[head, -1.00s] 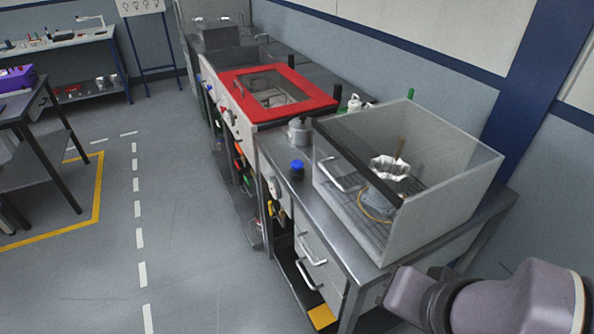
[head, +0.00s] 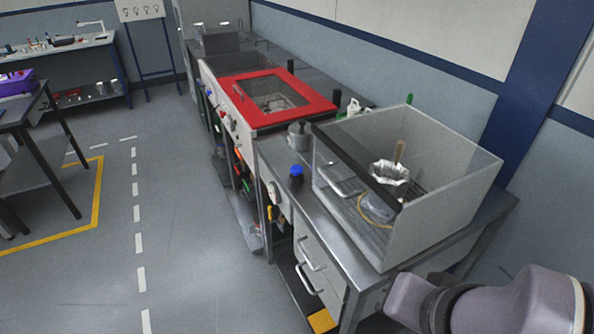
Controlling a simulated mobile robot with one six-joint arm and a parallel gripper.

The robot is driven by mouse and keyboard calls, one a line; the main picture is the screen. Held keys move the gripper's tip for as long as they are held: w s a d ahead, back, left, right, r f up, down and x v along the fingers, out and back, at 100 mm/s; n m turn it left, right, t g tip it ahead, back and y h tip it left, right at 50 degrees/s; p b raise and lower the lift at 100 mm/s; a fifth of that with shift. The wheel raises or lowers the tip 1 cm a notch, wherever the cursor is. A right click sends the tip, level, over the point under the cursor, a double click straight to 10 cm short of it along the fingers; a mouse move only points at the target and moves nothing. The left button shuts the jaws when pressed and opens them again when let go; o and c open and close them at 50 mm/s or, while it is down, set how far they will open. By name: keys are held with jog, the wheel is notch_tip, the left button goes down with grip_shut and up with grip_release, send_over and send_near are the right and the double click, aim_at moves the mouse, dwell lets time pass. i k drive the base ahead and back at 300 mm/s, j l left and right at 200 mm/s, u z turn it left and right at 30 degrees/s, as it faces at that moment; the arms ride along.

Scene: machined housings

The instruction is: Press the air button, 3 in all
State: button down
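A small dark piece with a blue top (head: 296,172) stands on the metal bench (head: 335,232), left of the clear-walled cabinet. I cannot tell whether it is the air button; no label is readable. The clear-walled cabinet (head: 440,222) has a dark front bar and a handle, and holds a silver foil-like dish (head: 388,171) and a coiled yellowish line. My arm links show at the lower right, in front of the bench's right end. My gripper is not in view.
A red-framed cabinet (head: 318,108) stands farther along the bench, with a metal canister (head: 299,134) between the two cabinets. Drawers (head: 318,270) with handles face the aisle. The grey floor (head: 190,265) left of the bench is clear. A dark table (head: 22,108) stands at far left.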

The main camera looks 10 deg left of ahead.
aim_at(296, 170)
jog(key=i+j+z, duration=0.4)
jog(key=j, duration=0.65)
jog(key=i+j+z, duration=0.1)
jog(key=j+z, duration=0.35)
jog(key=j, duration=0.6)
jog(key=j+z, duration=0.4)
jog(key=j, duration=0.7)
